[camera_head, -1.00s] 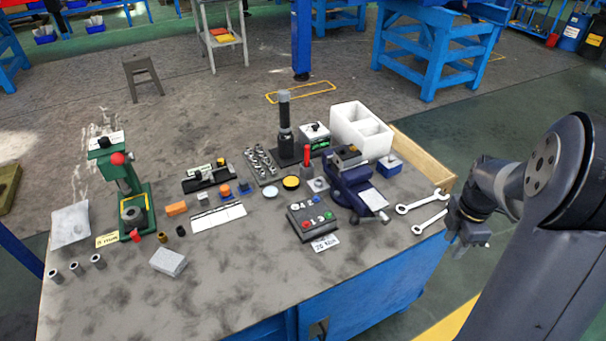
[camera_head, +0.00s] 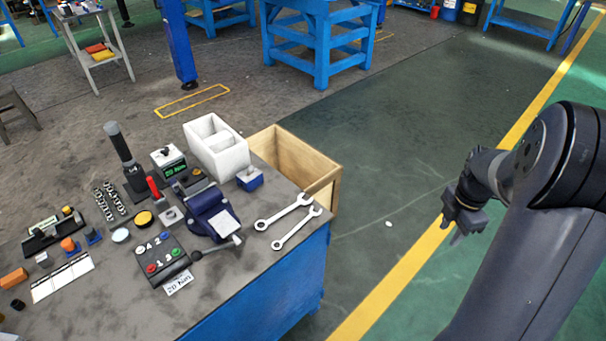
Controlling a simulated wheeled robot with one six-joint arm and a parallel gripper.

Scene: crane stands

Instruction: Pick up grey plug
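A small light-grey piece (camera_head: 43,259), which may be the grey plug, stands on the workbench (camera_head: 130,275) at the left. It is in a short row with an orange piece (camera_head: 69,245) and a blue piece (camera_head: 94,236). It is too small to make out its shape fully. My gripper (camera_head: 458,232) is at the right, over the floor and well away from the bench. It is small and dark, seen from the side, and its opening is not clear. I see nothing in it.
On the bench are a blue vise (camera_head: 213,212), a button box (camera_head: 165,256), two wrenches (camera_head: 284,212), a white bin (camera_head: 216,147) and a black upright tool (camera_head: 121,150). A wooden crate (camera_head: 296,163) adjoins the bench's right edge.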

